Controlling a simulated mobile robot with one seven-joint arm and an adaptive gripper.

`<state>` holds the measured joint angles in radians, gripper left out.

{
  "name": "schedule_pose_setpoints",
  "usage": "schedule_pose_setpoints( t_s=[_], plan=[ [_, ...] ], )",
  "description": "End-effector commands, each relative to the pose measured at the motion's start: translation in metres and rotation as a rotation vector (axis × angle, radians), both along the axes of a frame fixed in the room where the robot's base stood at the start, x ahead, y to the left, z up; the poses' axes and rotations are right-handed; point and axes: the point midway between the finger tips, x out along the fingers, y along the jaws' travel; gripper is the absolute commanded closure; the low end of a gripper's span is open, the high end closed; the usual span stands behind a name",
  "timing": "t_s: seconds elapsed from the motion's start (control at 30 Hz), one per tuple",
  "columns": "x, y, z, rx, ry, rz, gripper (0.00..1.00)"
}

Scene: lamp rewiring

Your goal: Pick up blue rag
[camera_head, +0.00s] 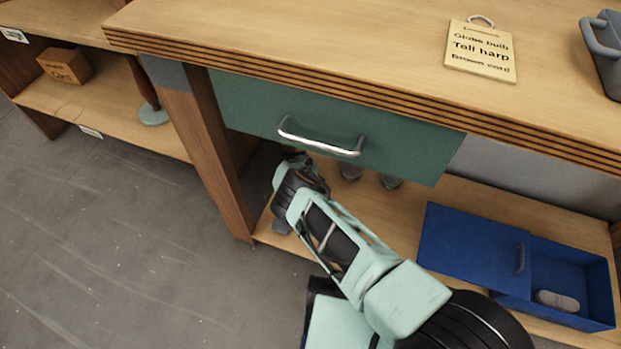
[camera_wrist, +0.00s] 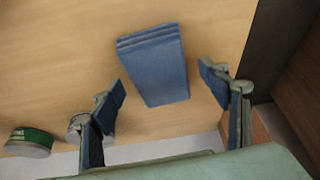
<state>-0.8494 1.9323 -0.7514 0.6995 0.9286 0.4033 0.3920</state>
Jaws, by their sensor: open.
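The blue rag (camera_wrist: 155,68) shows in the wrist view as a folded, flat blue rectangle lying on the wooden lower shelf. My gripper (camera_wrist: 165,90) is open, with one finger to the left of the rag and the other to its right. The fingers look apart from the rag, and nothing is held. In the head view, my gripper (camera_head: 290,175) reaches under the green drawer near the left leg of the bench. The rag cannot be made out in the head view.
The green drawer (camera_head: 330,125) with a metal handle hangs above my arm. Cans (camera_head: 391,182) stand behind it on the shelf (camera_head: 480,203); a green-labelled can (camera_wrist: 29,141) shows in the wrist view. A wooden leg (camera_head: 205,150) stands left. A blue box (camera_head: 570,316) sits right.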

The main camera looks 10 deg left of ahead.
Motion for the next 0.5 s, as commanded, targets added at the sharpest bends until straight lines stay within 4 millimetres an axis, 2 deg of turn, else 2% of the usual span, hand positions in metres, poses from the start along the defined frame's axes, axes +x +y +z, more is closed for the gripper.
schedule_pose_setpoints(
  t_s=[0.27,0.5],
  plan=[
    [-0.0014,0.0012,-0.0023,0.001,0.000,0.001,0.30],
    [-0.0012,0.0010,-0.0022,0.001,0.000,0.001,0.56]
  ],
)
